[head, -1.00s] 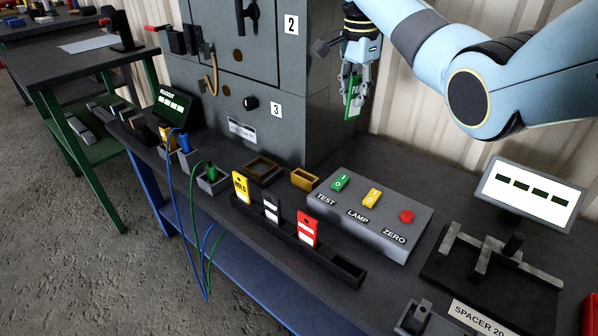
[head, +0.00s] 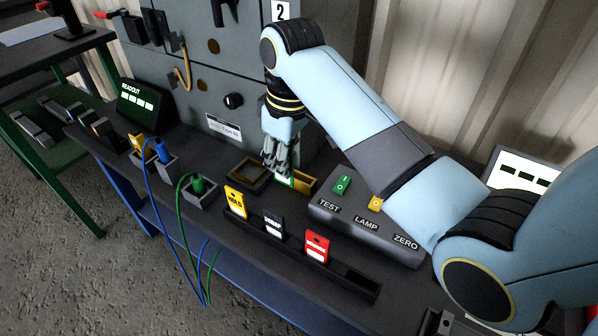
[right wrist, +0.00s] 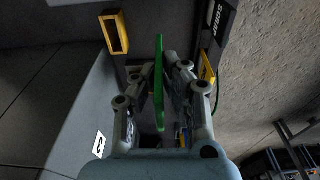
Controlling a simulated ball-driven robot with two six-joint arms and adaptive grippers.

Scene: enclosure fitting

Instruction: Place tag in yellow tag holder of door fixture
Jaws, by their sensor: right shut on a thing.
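My right gripper (head: 281,168) is shut on a green tag (head: 285,181), held low over the bench in front of the grey cabinet. In the right wrist view the green tag (right wrist: 159,85) stands edge-on between the fingers (right wrist: 160,80). The yellow holder (head: 307,184) is an open, box-like frame on the bench, just right of the tag in the head view. It also shows in the right wrist view (right wrist: 126,32), apart from the tag and to its left. The gripper partly hides the holder in the head view. My left gripper is out of view.
A black rack (head: 340,280) with yellow, black and red tags stands in front. A dark, brown-rimmed tray (head: 247,172) lies left of the gripper. The grey switch box (head: 330,207) is right. Blue and green cables hang over the bench edge. The cabinet (head: 215,60) stands behind.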

